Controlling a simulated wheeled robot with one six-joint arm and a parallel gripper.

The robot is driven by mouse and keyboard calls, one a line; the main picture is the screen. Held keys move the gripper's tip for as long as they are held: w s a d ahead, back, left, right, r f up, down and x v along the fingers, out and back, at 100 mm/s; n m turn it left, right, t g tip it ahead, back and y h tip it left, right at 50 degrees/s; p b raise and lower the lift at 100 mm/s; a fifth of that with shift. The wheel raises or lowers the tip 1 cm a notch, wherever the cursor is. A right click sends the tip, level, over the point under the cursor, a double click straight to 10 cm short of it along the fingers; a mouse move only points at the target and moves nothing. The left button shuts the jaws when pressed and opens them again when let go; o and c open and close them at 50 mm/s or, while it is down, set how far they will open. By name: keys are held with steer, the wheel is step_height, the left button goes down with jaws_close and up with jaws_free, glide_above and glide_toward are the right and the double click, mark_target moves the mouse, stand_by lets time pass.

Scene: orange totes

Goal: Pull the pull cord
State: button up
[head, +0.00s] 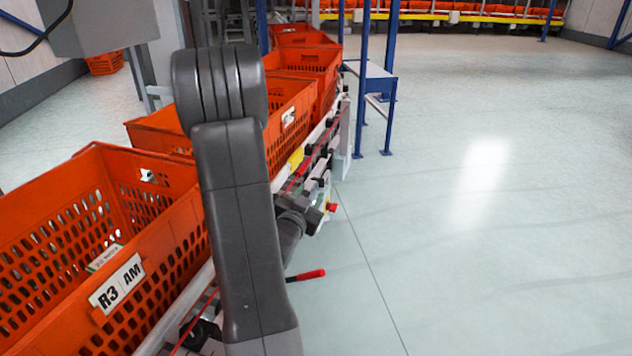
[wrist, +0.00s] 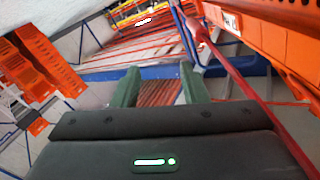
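A red pull cord (wrist: 232,75) runs diagonally through the wrist view, from a red knob-like end near the top to the lower right. It passes to the right of my gripper (wrist: 158,75), apart from the fingers in that picture. The two green fingers are spread with an empty gap between them. In the head view, thin red cord lines run along the side of the conveyor, partly hidden behind my grey arm. My gripper is hard to make out there, among dark parts beside the conveyor.
Orange totes (head: 168,255) stand in a row on the conveyor at the left. A red-handled lever (head: 306,275) sticks out to the right beside my arm. A blue-legged stand (head: 378,82) is farther back. The pale floor (head: 500,230) at the right is clear.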

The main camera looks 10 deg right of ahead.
mark_target(304, 167)
steer(key=shift+v, duration=1.2)
steer(key=b+x, duration=0.1)
steer(key=x, duration=1.3)
steer(key=shift+a, duration=0.3)
steer(key=shift+w+a+r, duration=0.1)
